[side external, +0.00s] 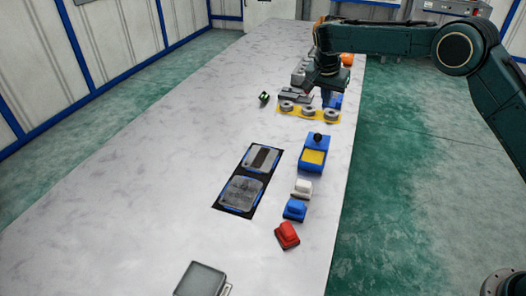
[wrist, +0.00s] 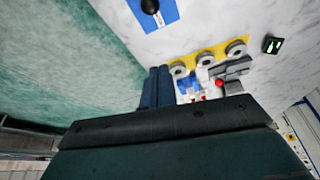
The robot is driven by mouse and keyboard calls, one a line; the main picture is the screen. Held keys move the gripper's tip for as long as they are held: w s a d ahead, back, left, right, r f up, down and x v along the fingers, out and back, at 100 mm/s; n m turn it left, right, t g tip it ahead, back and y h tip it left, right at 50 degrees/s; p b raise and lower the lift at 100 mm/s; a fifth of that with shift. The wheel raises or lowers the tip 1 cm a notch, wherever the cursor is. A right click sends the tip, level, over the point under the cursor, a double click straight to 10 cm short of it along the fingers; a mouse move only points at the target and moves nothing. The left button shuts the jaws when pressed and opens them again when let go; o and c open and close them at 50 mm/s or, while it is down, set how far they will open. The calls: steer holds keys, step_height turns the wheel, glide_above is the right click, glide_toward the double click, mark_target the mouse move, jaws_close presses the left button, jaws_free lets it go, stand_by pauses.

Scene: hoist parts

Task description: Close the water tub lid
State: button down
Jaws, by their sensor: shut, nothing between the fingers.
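Two grey, blue-edged tubs lie end to end on a black mat (side external: 219,207) at mid-table in the side view. The nearer tub (side external: 243,191) has a greyish, see-through top. The farther tub (side external: 262,158) has a dark strip across its middle. I cannot tell which is the water tub, or how its lid stands. My gripper (side external: 306,92) is over the far right part of the table, by the yellow strip and well beyond the tubs. In the wrist view its dark blue fingers (wrist: 155,88) are together with nothing between them. Neither tub shows there.
A yellow strip (side external: 298,113) carries grey rings near my gripper, with grey parts behind. A blue box (side external: 314,150) with a black knob and white, blue and red blocks (side external: 287,235) line the right side. A grey box (side external: 201,280) stands in front. The table's left is clear.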

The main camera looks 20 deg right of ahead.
mark_target(319, 136)
steer(key=x, duration=0.9)
steer(key=shift+a+f, duration=0.15)
steer(key=shift+f, duration=0.35)
steer(key=shift+s+a+f, duration=0.15)
steer(key=shift+s+a, duration=0.35)
steer(key=shift+a, duration=0.2)
steer(key=shift+s+a+f, duration=0.15)
steer(key=shift+s+a, duration=0.4)
steer(key=shift+a, duration=0.15)
steer(key=shift+a, duration=0.1)
steer(key=shift+s+a, duration=2.65)
steer(key=shift+s, duration=0.1)
